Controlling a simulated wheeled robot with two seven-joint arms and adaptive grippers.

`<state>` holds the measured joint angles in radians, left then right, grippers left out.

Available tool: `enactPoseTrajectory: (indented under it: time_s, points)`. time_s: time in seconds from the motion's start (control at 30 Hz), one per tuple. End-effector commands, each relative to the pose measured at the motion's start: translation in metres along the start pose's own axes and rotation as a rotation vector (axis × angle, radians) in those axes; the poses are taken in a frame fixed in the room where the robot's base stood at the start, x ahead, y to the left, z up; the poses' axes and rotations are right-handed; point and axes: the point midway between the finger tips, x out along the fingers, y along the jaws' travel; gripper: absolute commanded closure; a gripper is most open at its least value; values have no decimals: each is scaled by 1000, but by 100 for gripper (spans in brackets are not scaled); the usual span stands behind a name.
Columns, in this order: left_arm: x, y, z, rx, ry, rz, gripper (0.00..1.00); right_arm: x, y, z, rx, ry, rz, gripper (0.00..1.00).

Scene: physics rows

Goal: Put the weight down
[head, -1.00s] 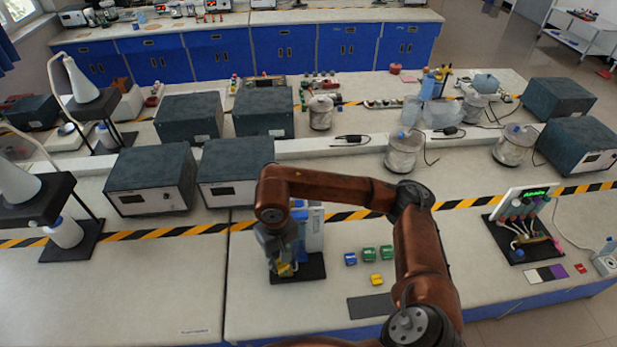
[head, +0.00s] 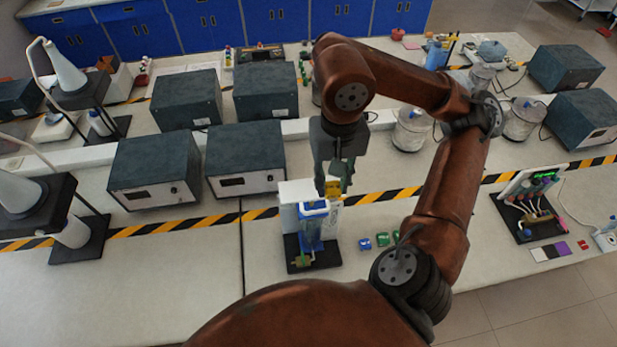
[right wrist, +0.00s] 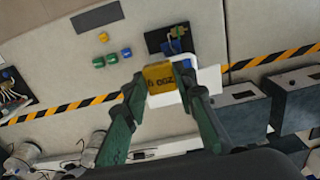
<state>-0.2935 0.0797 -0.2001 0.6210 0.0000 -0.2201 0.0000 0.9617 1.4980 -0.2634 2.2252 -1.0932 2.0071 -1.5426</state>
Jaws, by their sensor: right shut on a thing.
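My right gripper (head: 333,182) is shut on a yellow weight (head: 332,189). It holds the weight up in the air, just above and behind a white and blue device on a black base (head: 300,263). In the right wrist view the yellow weight (right wrist: 160,77) sits between the two green fingertips, with dark print on its face. Below it in that view are the device's white part (right wrist: 207,82) and black base. A blue weight (head: 365,243) and two green weights (head: 382,240) rest on the table to the right. Another yellow weight (right wrist: 103,37) lies near them.
A dark flat pad (right wrist: 97,16) lies on the table near the loose weights. Grey boxes (head: 245,160) stand behind the striped tape, left of my gripper. A wired panel (head: 530,205) stands at right. The front left table is clear.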

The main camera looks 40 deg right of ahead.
Motion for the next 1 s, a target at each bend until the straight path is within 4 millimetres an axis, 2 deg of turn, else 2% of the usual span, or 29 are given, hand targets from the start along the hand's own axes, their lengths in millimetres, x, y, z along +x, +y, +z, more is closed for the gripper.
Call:
enactPoseTrajectory:
  time_s: [0.03, 0.17, 0.27, 0.4, 0.5, 0.63, 0.9, 1.0]
  points:
    - [-6, 1, 14, -4, -18, 1, 60, 4, -3, -11, 4, -7, 1, 100]
    - [-15, 2, 31, -8, -40, 1, 60, 16, -12, -41, 3, -5, 0, 100]
    - [-18, 2, 30, -8, -37, 1, 60, 35, -17, -58, 2, -5, 2, 100]
    - [-22, 0, 11, -4, -15, 0, 60, 58, -24, -75, -1, -5, 1, 100]
    - [-23, -2, -6, -1, 8, -1, 60, 67, -26, -82, -3, -2, 0, 100]
    - [-24, -3, -16, 1, 20, -2, 60, 74, -29, -88, -4, -2, 0, 100]
    - [-39, -2, -1, -2, -1, -1, 60, 106, -30, -93, -5, -2, 1, 100]
    - [-40, -1, 6, -4, -10, 0, 60, 111, -31, -93, -5, -1, 1, 100]
